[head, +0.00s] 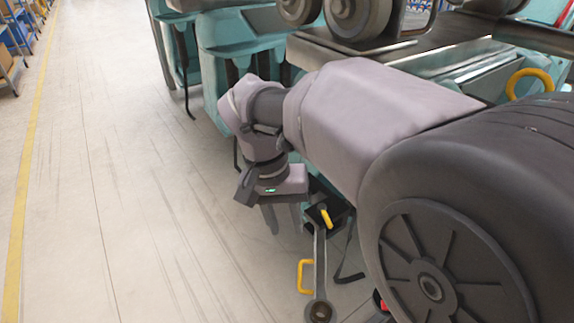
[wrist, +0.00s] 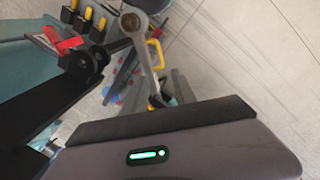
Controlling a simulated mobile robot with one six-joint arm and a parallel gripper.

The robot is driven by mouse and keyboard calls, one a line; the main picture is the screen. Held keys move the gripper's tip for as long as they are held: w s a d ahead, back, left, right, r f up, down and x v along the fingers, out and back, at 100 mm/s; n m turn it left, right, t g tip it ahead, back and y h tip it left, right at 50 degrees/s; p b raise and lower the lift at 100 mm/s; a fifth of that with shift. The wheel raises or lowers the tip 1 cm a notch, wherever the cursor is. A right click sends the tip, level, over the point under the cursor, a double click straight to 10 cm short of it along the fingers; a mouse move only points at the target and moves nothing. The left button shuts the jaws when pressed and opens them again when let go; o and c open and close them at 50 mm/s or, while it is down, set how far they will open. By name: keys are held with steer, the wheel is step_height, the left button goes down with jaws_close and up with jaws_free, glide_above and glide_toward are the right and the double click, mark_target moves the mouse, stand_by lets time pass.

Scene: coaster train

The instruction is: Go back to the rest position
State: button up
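My gripper (head: 282,218) hangs from my arm in the middle of the head view, its fingers pointing down. The two fingers stand apart with nothing visible between them. In the wrist view the grey fingers show only partly beyond the dark edge of the gripper body. Just right of the gripper is a grey metal bar (head: 320,262) with a ring at its lower end and a yellow handle (head: 302,276). The bar also shows in the wrist view (wrist: 146,62), with its yellow handle (wrist: 159,51). I cannot tell the exact gap between gripper and bar.
Teal coaster cars (head: 215,75) with dark wheels (head: 355,15) stand behind my arm. A black part with a yellow grip (head: 326,218) is close right of the gripper. The pale floor (head: 120,180) at left is clear, with a yellow line (head: 22,200) and shelves (head: 10,45) beyond.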

steer(key=s+d+f+m+t+y+b, duration=0.1)
steer(key=s+d+f+t+y+b, duration=0.1)
steer(key=s+d+b, duration=0.3)
steer(key=s+d+f+m+t+y+b, duration=0.2)
steer(key=s+d+f+t+b, duration=0.2)
steer(key=s, duration=0.4)
steer(key=shift+s+d+f+b, duration=0.4)
steer(key=shift+d+b, duration=0.35)
steer(key=shift+d, duration=0.3)
stand_by(0.6)
